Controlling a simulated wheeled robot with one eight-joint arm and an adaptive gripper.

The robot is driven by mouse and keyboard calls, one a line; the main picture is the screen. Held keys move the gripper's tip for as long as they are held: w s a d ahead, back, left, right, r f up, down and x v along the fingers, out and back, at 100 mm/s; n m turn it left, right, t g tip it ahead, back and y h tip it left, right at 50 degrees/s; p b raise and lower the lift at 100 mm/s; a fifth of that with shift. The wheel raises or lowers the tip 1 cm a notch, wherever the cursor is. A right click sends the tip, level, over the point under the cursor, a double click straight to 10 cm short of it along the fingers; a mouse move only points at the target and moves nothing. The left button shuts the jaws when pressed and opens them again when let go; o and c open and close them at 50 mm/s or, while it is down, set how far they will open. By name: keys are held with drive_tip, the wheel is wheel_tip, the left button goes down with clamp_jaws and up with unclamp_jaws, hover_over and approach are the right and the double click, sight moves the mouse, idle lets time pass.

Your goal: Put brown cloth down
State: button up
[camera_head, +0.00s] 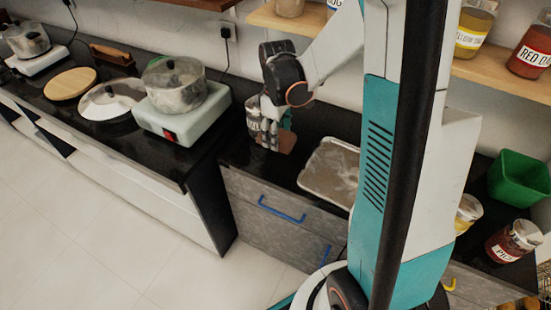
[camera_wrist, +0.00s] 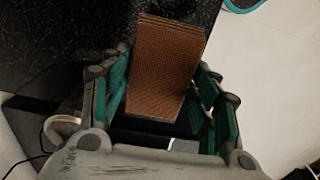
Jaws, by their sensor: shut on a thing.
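The brown cloth (camera_wrist: 167,62) is a folded, flat, textured piece between the fingers of my gripper (camera_wrist: 162,105) in the wrist view. My gripper is shut on it, with a green-padded finger on each side. In the head view my gripper (camera_head: 270,128) points down at the black counter (camera_head: 240,152), right of the hot plate. A small part of the cloth (camera_head: 287,141) shows beside the fingers there. I cannot tell whether the cloth touches the counter.
A metal tray (camera_head: 330,172) lies right of my gripper. A pot (camera_head: 175,85) stands on a white hot plate (camera_head: 181,115) to the left. A green bin (camera_head: 518,180) and jars stand at the right. A shelf (camera_head: 500,72) with jars hangs above the counter.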

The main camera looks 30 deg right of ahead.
sight(277, 162)
wheel_tip(277, 162, down, 10)
drive_tip(key=b, duration=0.3)
drive_tip(key=shift+r, duration=0.15)
drive_tip(key=o, duration=1.2)
wheel_tip(277, 162, up, 12)
drive_tip(key=p, duration=0.4)
